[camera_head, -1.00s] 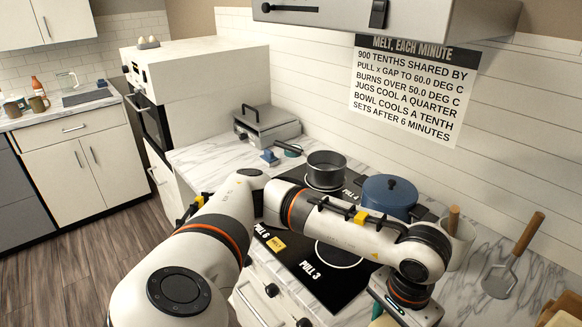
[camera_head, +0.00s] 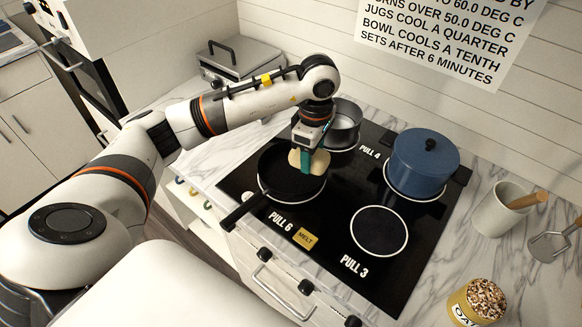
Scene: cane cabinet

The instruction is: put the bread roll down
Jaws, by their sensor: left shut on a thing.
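The bread roll (camera_head: 318,160) is a pale tan piece at the tip of my left gripper (camera_head: 308,160). The gripper points down and is shut on the roll. They are over the right part of a black frying pan (camera_head: 281,183) on the front-left burner; I cannot tell whether the roll touches the pan. Part of the roll is hidden by the fingers. My right gripper is not in view.
A grey pot (camera_head: 346,115) stands just behind the gripper, and a blue lidded pot (camera_head: 424,160) stands to the right on the black cooktop (camera_head: 330,231). The front-right burner is bare. A utensil crock (camera_head: 494,214) and an oats jar (camera_head: 476,303) stand at the right.

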